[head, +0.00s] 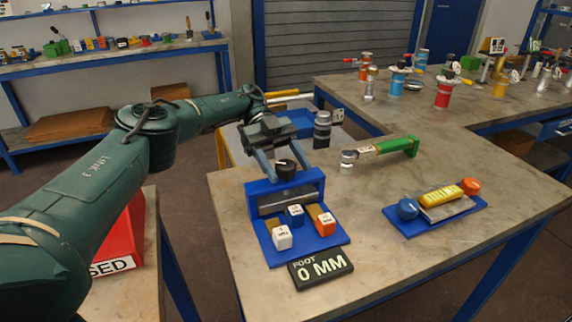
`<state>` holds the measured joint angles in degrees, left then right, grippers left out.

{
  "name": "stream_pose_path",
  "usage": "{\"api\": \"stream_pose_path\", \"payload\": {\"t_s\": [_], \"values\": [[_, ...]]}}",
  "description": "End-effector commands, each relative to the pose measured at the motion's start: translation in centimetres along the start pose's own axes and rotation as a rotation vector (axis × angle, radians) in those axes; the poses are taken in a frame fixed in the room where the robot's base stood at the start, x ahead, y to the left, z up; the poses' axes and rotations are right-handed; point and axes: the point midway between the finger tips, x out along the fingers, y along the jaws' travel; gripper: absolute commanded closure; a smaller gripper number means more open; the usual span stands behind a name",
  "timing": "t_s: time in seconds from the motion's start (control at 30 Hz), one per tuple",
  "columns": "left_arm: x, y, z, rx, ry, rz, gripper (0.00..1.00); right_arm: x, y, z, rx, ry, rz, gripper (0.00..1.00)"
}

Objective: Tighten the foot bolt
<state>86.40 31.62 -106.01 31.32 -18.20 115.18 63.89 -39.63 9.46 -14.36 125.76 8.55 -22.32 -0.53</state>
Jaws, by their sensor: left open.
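The blue foot fixture (258,204) stands on the table in the middle, with a metal bar across it. A black round bolt head or knob (286,171) shows at its top; I take it for the foot bolt. My left gripper (289,174) is open above the fixture. Its two grey fingers point down, one on each side of the black knob; I cannot tell whether they touch it. A black sign (320,269) reading "FOOT 0 MM" lies in front of the fixture. My right gripper is not in view.
White, blue and orange blocks sit on the fixture's front plate. A dark cylinder (322,130) stands behind. A green-handled tool (385,149) and a blue tray (470,212) with a yellow piece lie to the right. The table between has free room.

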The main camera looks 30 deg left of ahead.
Motion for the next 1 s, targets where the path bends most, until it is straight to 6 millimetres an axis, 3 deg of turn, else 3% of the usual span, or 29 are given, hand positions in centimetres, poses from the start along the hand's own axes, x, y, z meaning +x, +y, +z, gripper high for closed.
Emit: {"api": "stream_pose_path", "payload": {"t_s": [0.43,0.63,1.0], "values": [[-3.2,0.0,-7.8,0.0,-0.001,0.001,0.4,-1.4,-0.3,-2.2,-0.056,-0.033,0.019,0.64],[-3.7,0.0,-9.0,0.001,0.001,0.001,0.4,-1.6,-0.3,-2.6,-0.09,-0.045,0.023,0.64],[-3.7,0.0,-9.1,0.001,0.001,0.001,0.41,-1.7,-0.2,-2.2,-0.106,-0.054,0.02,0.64]]}}
